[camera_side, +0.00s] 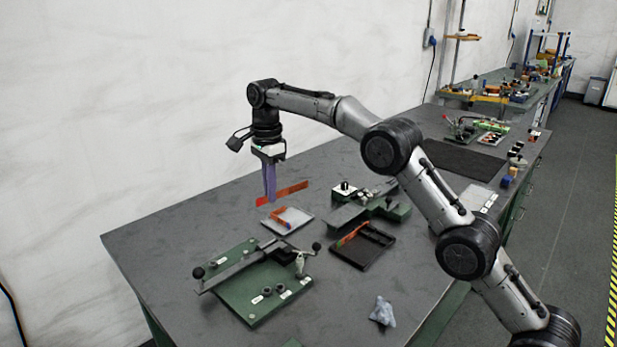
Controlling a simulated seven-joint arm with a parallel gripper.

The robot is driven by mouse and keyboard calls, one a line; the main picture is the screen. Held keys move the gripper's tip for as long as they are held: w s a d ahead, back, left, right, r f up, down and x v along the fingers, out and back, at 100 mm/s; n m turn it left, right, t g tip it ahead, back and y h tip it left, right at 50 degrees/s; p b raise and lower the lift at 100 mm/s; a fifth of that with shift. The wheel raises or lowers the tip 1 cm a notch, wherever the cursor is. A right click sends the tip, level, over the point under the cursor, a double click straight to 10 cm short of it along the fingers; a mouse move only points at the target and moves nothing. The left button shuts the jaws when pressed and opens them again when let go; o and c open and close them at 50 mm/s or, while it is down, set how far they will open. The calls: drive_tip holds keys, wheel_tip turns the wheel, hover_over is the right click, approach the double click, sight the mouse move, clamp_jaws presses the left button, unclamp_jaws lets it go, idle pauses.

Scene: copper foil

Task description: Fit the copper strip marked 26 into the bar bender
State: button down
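My gripper (270,198), with purple fingers pointing down, is shut on an orange copper strip (293,190). The strip is held in the air above the table, slightly tilted, its right end higher and longer past the fingers. Any number on it is too small to read. A green base plate with a lever arm and black knobs (262,293), which looks like the bar bender, stands at the front left, below my gripper and apart from the strip. A second green device (393,210) with a grey bed stands to the right; I cannot tell its kind for certain.
A light tray (298,214) with orange pieces lies below my gripper. A black tray (375,256) holds another orange strip (352,234). A crumpled grey-blue cloth (383,311) lies near the front edge. The table's left part is clear; a dark mat (462,160) lies farther back.

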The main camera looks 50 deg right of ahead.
drive_tip(key=w+a+f+n, duration=0.1)
drive_tip(key=w+a+f, duration=0.1)
drive_tip(key=a+f, duration=0.55)
hover_over(244, 263)
drive_tip(key=shift+n, duration=0.3)
drive_tip(key=shift+f, duration=2.3)
drive_tip(key=shift+f, duration=1.45)
drive_tip(key=c, duration=1.4)
unclamp_jaws()
drive_tip(key=shift+r, duration=0.15)
drive_tip(key=shift+r, duration=1.4)
